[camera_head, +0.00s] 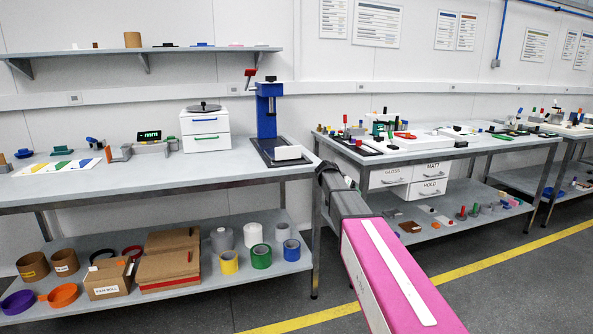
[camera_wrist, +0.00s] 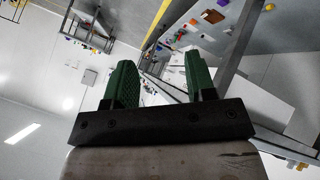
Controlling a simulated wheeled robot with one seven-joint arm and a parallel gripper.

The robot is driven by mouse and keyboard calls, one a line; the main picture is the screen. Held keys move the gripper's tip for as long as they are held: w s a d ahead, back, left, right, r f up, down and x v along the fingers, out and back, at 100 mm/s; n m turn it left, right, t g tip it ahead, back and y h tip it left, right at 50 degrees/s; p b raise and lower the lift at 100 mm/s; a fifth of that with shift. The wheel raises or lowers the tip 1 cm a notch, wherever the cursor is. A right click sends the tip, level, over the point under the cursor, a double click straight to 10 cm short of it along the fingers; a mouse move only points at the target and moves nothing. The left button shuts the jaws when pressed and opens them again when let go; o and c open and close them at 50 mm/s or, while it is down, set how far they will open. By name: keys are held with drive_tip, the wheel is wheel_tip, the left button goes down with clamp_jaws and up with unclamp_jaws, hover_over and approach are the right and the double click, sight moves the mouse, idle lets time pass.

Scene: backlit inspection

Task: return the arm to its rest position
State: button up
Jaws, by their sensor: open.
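My gripper (camera_wrist: 161,74) shows in the wrist view with its two green ridged fingers apart and nothing between them. The wrist view looks tilted and takes in bench legs, a shelf and the floor behind the fingers. In the head view my arm, pink with a white stripe and a dark grey end, reaches from the lower right up to the gap between two benches. The gripper itself cannot be made out in the head view.
The left bench (camera_head: 100,188) holds a white drawer unit (camera_head: 205,128), a blue press (camera_head: 267,110) and a white block (camera_head: 288,153). The right bench (camera_head: 480,148) carries many small items. Rolls and boxes fill the left lower shelf. Floor (camera_head: 540,290) at right is clear.

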drive_tip(key=s+a+f+n+y, duration=0.1)
drive_tip(key=s+f+n+y, duration=0.1)
drive_tip(key=s+f, duration=0.4)
drive_tip(key=s+a+f+n+g+y, duration=0.1)
drive_tip(key=s+f, duration=0.6)
drive_tip(key=s, duration=1)
drive_tip(key=s+a+f+n+y, duration=0.3)
drive_tip(key=s+f+y, duration=0.3)
drive_tip(key=s, duration=0.6)
drive_tip(key=shift+s+f+n, duration=0.25)
drive_tip(key=shift+f+n, duration=0.3)
drive_tip(key=shift+n, duration=0.35)
drive_tip(key=shift+a, duration=0.1)
